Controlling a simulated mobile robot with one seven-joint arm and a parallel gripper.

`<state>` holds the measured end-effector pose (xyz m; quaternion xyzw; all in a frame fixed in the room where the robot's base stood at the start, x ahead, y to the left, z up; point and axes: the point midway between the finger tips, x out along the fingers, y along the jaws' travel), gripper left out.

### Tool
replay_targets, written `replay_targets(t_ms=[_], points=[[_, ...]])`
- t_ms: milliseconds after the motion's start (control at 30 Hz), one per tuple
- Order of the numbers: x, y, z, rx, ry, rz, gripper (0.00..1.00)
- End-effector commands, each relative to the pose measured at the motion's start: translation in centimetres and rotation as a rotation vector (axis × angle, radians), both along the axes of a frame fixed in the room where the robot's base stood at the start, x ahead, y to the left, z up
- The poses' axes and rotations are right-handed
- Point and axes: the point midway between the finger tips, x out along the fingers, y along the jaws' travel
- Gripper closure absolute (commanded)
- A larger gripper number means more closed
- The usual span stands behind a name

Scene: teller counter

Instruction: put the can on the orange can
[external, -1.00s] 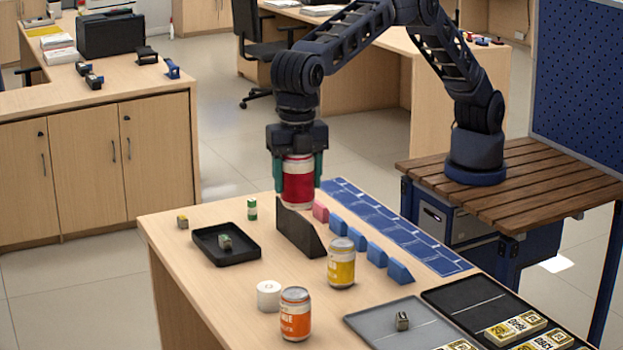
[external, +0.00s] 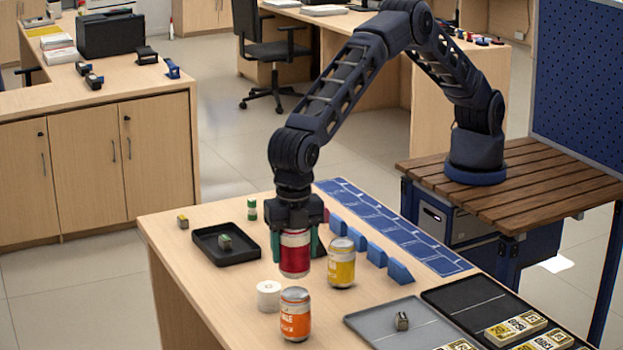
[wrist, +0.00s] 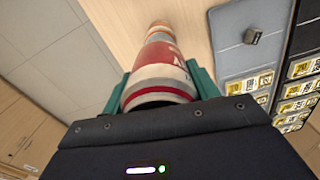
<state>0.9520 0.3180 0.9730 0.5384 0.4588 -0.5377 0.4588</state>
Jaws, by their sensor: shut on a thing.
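My gripper (external: 295,250) is shut on a red can (external: 294,262) with a pale top, held upright between its green fingers. In the wrist view, the red can (wrist: 158,85) sits between the fingers and mostly covers another can (wrist: 160,32) beyond it. The orange can (external: 295,316) stands upright on the counter, nearer the camera than the held can. The held can is above and behind it in the external view, apart from it. A yellow can (external: 341,264) stands just right of the held can.
A white roll (external: 268,295) stands beside the orange can. A black tray (external: 248,254) lies at left. Blue blocks (external: 375,254) line the right, behind the yellow can. A grey tray (external: 370,322) lies at front right. The counter's front left is bare.

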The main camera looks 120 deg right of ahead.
Motion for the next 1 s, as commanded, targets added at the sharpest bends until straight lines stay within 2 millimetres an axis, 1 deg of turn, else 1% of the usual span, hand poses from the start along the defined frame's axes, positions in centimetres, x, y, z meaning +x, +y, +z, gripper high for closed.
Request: replay_targets(t_ms=[167, 300, 400, 800, 833, 900, 933, 1000], points=[[0.0, 0.0, -1.2, -0.001, 0.001, 0.0, 0.75], [0.0, 0.0, -3.1, 0.0, 0.001, 0.0, 0.75], [0.0, 0.1, -4.1, 0.0, 0.001, 0.0, 0.75], [0.0, 0.0, -4.6, 0.0, 0.0, 0.0, 0.75], [0.0, 0.0, -4.6, 0.0, 0.0, 0.0, 0.37], [0.0, 0.0, -4.6, 0.0, 0.0, 0.0, 0.23], [0.0, 0.0, -4.6, 0.0, 0.0, 0.0, 0.19], [0.0, 0.0, -4.6, 0.0, 0.0, 0.0, 0.19]])
